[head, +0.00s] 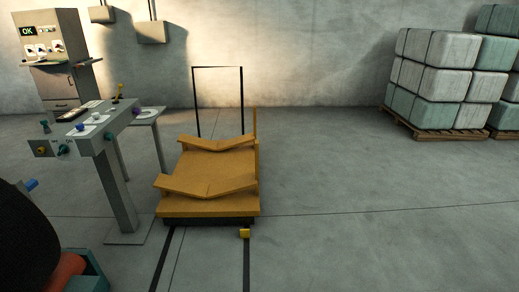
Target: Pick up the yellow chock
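The yellow chock (244,233) is a small block on the floor in the head view. It sits just in front of the near right corner of an orange cart (208,207), close to a dark line on the floor. Neither of my grippers shows in this view, and nothing is seen touching the chock.
The cart has V-shaped cradles and a dark upright frame. A grey control stand (117,190) is left of it. A large black rounded object (22,240) fills the lower left. Wrapped bales (440,85) stand on a pallet (430,131) at the back right. The right floor is clear.

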